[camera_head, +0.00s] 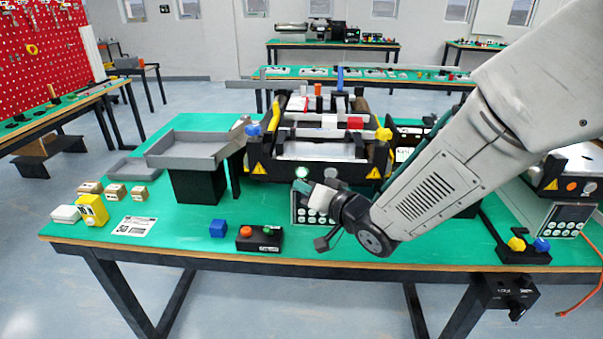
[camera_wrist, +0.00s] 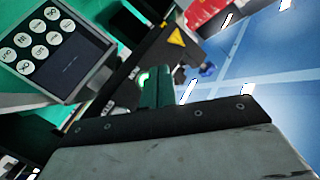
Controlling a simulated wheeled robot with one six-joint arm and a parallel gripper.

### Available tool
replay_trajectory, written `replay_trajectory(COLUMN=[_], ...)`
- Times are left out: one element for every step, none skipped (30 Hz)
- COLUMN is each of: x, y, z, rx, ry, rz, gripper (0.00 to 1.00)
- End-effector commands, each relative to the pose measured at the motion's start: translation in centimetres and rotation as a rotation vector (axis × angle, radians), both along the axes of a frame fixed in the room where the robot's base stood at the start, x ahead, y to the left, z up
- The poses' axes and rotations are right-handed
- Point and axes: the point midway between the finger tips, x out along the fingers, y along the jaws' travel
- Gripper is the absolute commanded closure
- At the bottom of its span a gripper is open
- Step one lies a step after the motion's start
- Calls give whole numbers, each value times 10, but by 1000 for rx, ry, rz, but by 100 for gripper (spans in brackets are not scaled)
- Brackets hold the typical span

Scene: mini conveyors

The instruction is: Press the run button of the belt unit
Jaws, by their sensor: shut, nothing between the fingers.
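The belt unit (camera_head: 322,151) stands at the middle of the green table, black with a grey belt and yellow warning triangles. A lit green-white button (camera_head: 302,172) is on its front face; the glow also shows in the wrist view (camera_wrist: 143,78), right by the fingers. My gripper (camera_head: 301,186) is shut and empty, its tips just in front of and slightly below the lit button in the head view. In the wrist view the dark green fingers (camera_wrist: 155,90) partly cover the button's surroundings. I cannot tell whether they touch it.
A keypad panel (camera_wrist: 52,42) stands close beside my gripper. A grey tray (camera_head: 190,150) stands left. A second unit (camera_head: 567,175) is at right.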

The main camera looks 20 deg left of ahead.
Motion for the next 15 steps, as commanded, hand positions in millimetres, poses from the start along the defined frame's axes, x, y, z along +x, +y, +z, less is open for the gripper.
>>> replay_trajectory(x=[-6,-9,-12,-15,-17,-20,-21,-22,-23,-24,-24,-24,-24,-24,-24], y=[-1,-2,-3,-3,-4,-4,-5,-5,-5,-6,-6,-6,-6,-6,-6], z=[0,0,1,1,0,0,0,0,0,0,0,0,0,0,0], rx=[1,1,1,1,1,0,1,1,0,0,0,0,0,0,0], ry=[1,0,0,-1,-1,0,0,0,0,0,0,0,0,0,0], rz=[1,1,2,2,2,1,1,1,0,0,0,0,0,0,0], gripper=[100,100,100,100,100,100,100,100,100,100,100,100,100,100,100])
